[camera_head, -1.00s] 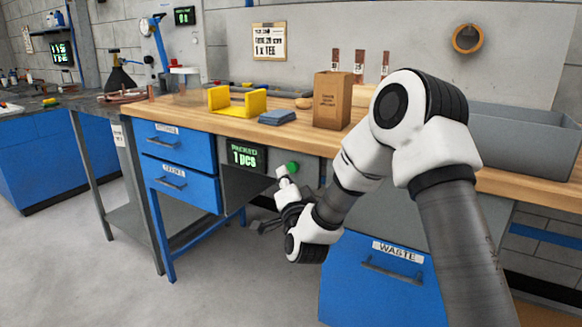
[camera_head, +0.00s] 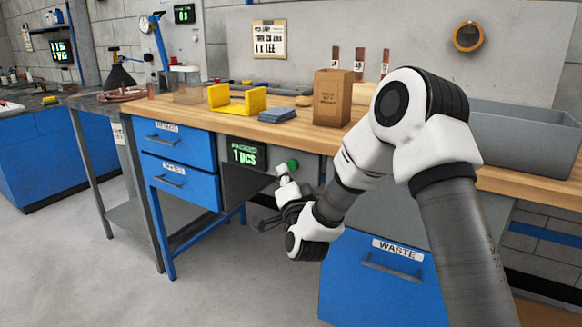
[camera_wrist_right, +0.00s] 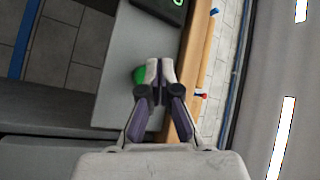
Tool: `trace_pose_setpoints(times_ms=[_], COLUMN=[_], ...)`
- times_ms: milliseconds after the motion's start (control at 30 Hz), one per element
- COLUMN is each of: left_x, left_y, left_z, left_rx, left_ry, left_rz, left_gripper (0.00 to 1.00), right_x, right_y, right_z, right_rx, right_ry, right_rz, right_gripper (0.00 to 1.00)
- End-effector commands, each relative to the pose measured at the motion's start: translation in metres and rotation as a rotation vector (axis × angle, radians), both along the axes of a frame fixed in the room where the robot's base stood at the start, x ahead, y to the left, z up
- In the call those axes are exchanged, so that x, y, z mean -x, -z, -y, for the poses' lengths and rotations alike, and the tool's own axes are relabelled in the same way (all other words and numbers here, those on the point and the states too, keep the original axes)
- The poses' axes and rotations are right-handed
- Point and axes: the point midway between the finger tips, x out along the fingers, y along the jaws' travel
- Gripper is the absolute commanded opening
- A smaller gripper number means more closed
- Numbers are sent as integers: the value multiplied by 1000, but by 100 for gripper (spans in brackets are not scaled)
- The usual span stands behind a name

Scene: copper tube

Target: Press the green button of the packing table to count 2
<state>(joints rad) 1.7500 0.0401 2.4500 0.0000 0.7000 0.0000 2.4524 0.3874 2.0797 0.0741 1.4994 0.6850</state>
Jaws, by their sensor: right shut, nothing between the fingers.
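The packing table (camera_head: 420,165) has a green button (camera_head: 292,164) on the grey panel under its wooden top. A dark counter display (camera_head: 243,153) to the left of the button reads 1 pcs. My right gripper (camera_head: 281,169) is close in front of the panel beside the green button. In the right wrist view the fingers (camera_wrist_right: 160,66) are shut with nothing between them, and the green button (camera_wrist_right: 138,76) shows just left of the fingertips, partly covered by them. I cannot tell whether they touch. My left gripper is in neither view.
Blue drawers (camera_head: 178,140) stand to the left of the display, and a blue waste drawer (camera_head: 380,275) is below right. On the tabletop are a yellow holder (camera_head: 238,108), blue cloths (camera_head: 277,115), a brown box (camera_head: 332,98) and a grey bin (camera_head: 525,150).

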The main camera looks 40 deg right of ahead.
Motion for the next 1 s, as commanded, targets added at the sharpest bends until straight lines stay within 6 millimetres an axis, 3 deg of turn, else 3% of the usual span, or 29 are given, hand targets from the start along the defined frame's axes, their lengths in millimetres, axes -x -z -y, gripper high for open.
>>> trace_pose_setpoints(times_ms=[1000], left_x=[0], left_y=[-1], left_z=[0], left_rx=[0], left_ry=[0], left_rz=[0], left_gripper=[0], right_x=[-3], right_y=[0], right_z=[8], right_rx=[0], right_ry=[0], right_rz=[0], right_gripper=[0])
